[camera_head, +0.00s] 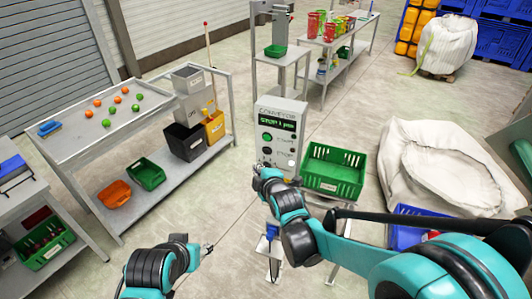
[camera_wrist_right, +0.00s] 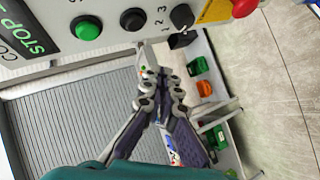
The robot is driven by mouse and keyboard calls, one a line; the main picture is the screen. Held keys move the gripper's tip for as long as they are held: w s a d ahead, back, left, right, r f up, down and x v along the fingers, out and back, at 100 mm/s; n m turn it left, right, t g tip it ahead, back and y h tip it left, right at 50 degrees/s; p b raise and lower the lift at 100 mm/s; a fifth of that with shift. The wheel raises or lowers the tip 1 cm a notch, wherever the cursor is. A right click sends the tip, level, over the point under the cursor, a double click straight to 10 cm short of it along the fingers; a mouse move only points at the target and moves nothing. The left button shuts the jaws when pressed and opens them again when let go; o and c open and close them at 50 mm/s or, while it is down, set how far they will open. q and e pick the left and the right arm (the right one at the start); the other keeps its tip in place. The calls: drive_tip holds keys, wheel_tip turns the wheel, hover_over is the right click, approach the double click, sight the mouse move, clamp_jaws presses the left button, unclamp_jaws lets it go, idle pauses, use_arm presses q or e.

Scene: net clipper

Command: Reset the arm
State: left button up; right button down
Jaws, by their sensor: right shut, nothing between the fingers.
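My right gripper (camera_head: 262,174) reaches in from the right and is in front of the lower part of a grey control box (camera_head: 281,112). In the right wrist view its fingers (camera_wrist_right: 146,52) are closed together, empty, with tips near the panel's edge by the black knobs (camera_wrist_right: 133,19). I cannot tell whether they touch the panel. The panel has a green button (camera_wrist_right: 87,28), a lit green display (camera_wrist_right: 30,38) and a red button (camera_wrist_right: 244,7) on yellow. My left gripper (camera_head: 208,249) is low in the head view, over the floor; its opening is too small to judge.
A green crate (camera_head: 334,171) stands right of the control box. At left is a metal table (camera_head: 85,141) with orange and green balls on top and bins on its lower shelf. White sacks (camera_head: 440,165) lie at right. Floor is clear between the table and box.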

idle(0.4)
drive_tip(key=s+d+f+m+g+h+b, duration=0.2)
drive_tip(key=s+d+f+m+b, duration=0.6)
drive_tip(key=s, duration=0.5)
drive_tip(key=s+d+f+m+g+h+b, duration=0.2)
drive_tip(key=s+d+f+m+g+b, duration=0.1)
drive_tip(key=s+d+f+m+b, duration=0.6)
drive_tip(key=s+d+f+m, duration=0.1)
drive_tip(key=s+d, duration=0.2)
drive_tip(key=s, duration=0.1)
drive_tip(key=shift+f, duration=0.3)
drive_tip(key=shift+d, duration=0.1)
